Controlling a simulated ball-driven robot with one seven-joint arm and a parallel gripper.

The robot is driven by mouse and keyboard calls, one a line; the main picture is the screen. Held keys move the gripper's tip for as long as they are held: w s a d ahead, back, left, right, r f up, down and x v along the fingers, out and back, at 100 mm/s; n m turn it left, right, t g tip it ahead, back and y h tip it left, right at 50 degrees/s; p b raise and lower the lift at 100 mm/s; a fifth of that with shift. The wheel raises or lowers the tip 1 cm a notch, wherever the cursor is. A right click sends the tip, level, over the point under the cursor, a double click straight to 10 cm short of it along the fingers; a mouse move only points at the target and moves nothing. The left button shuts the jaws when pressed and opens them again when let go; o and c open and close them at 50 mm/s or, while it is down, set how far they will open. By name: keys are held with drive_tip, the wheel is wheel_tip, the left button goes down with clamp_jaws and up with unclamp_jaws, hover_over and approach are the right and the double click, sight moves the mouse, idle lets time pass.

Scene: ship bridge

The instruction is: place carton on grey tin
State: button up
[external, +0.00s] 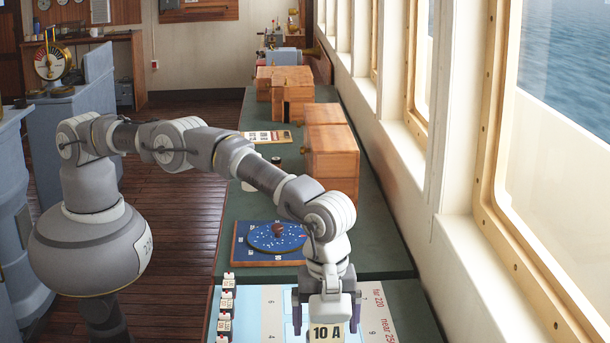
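My gripper (326,318) hangs at the bottom centre of the external view, pointing down over the front of the counter. Its dark fingers stand apart on either side of a pale cream block marked "10 A" (326,333). The block is cut off by the bottom edge, and I cannot tell whether the fingers touch it or whether it is the carton. I cannot make out a grey tin anywhere.
A light chart board (262,306) lies below the gripper, with several small labelled blocks (225,308) along its left side. A blue round dial board (274,238) lies behind it. Wooden boxes (331,152) stand farther back on the green counter (222,207). Windows line the right.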

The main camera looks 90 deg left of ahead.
wheel_tip(320, 180, up, 12)
drive_tip(key=p, duration=0.3)
drive_tip(key=shift+r, duration=0.15)
